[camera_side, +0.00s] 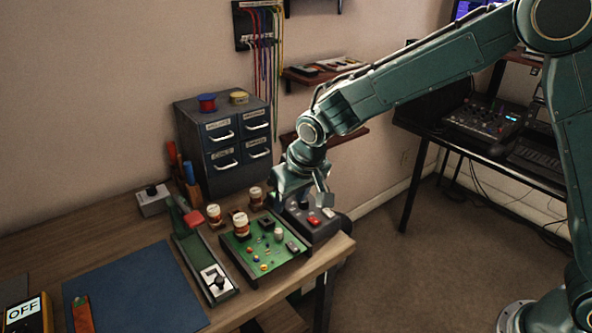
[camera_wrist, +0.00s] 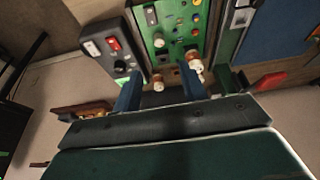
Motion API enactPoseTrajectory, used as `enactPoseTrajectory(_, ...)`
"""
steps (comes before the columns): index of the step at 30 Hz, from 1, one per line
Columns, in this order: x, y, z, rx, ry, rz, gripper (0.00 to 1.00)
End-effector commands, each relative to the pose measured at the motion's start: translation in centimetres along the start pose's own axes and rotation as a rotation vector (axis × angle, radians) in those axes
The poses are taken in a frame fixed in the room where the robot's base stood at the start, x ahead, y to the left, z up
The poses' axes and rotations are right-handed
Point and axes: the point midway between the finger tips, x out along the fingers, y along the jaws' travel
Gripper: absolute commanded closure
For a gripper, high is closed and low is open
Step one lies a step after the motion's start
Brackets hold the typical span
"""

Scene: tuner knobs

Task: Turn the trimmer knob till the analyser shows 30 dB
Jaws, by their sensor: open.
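A green circuit board (camera_side: 240,262) with several small coloured knobs and parts lies near the table's right end; it also shows in the wrist view (camera_wrist: 176,12). I cannot tell for sure which knob is the trimmer. A yellow meter (camera_side: 25,312) at the lower left reads "OFF"; no dB reading is legible. My gripper (camera_side: 305,196) hangs by the board's far right edge, above a dark box. In the wrist view my gripper (camera_wrist: 162,88) is open, its two fingers spread. A white-capped part (camera_wrist: 158,84) shows between them, not visibly held.
White-capped jars (camera_side: 240,224) stand around the board. A long green device (camera_side: 195,250) lies left of it. A drawer cabinet (camera_side: 192,140) stands behind. A blue mat (camera_side: 135,290) is mostly clear.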

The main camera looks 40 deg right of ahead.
Motion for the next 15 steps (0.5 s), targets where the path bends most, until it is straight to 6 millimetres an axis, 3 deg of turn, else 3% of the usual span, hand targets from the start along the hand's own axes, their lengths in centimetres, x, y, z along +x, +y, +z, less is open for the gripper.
enactPoseTrajectory(15,1.1,3.3,-2.0,-0.637,-0.044,-0.262,0.58)
